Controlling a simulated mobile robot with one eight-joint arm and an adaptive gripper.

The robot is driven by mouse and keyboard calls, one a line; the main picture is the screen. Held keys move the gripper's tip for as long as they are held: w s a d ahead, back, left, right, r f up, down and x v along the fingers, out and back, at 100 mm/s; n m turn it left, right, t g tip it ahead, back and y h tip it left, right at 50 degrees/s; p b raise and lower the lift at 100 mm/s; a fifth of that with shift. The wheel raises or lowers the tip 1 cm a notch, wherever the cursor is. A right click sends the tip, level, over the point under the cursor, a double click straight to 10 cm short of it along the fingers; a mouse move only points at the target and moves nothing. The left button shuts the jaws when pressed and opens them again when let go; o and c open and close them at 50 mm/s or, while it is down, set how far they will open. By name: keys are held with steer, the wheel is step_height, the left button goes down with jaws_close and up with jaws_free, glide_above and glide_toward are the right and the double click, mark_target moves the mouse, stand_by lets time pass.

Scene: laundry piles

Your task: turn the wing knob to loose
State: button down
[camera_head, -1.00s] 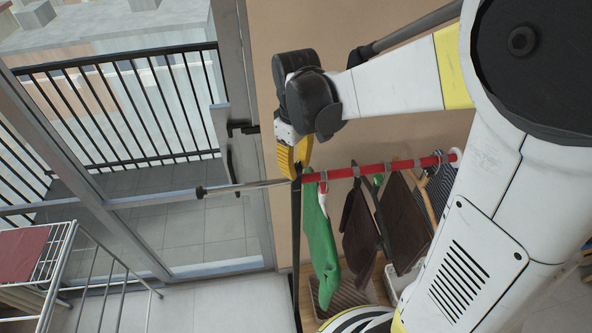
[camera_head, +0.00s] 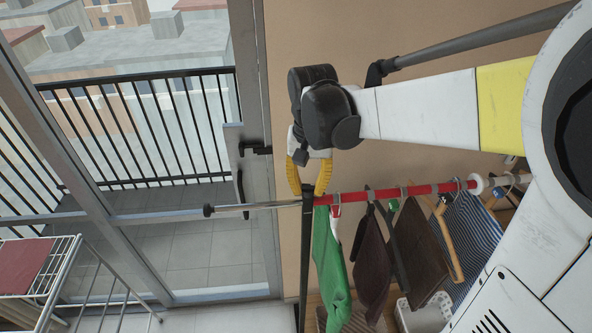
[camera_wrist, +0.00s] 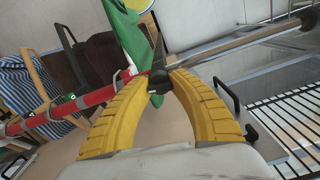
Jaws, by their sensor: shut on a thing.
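My gripper (camera_head: 308,190) has its yellow curved fingers pointing down at the top of a dark upright post (camera_head: 303,250), where the rail crosses. In the wrist view, the fingertips (camera_wrist: 163,80) close on a small dark wing knob (camera_wrist: 158,84). The fingers bow apart behind the tips. The knob is mostly hidden by the fingertips in the head view, and its turn angle cannot be read. The rail has a red sleeve (camera_head: 395,192) on one side of the post and a bare metal rod (camera_head: 250,207) on the other.
A green garment (camera_head: 330,262), brown garments (camera_head: 372,262) and a striped one (camera_head: 466,235) hang below the red sleeve. A white drying rack (camera_head: 62,268) stands at left. A glass balcony door with a black handle (camera_head: 240,195) is behind the rod. A wall backs the arm.

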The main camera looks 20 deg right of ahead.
mark_target(308, 185)
steer(key=shift+m+b, duration=0.4)
steer(key=shift+m, duration=1.5)
steer(key=c, duration=1.1)
jaws_free()
steer(key=shift+c, duration=0.2)
step_height(308, 185, up, 12)
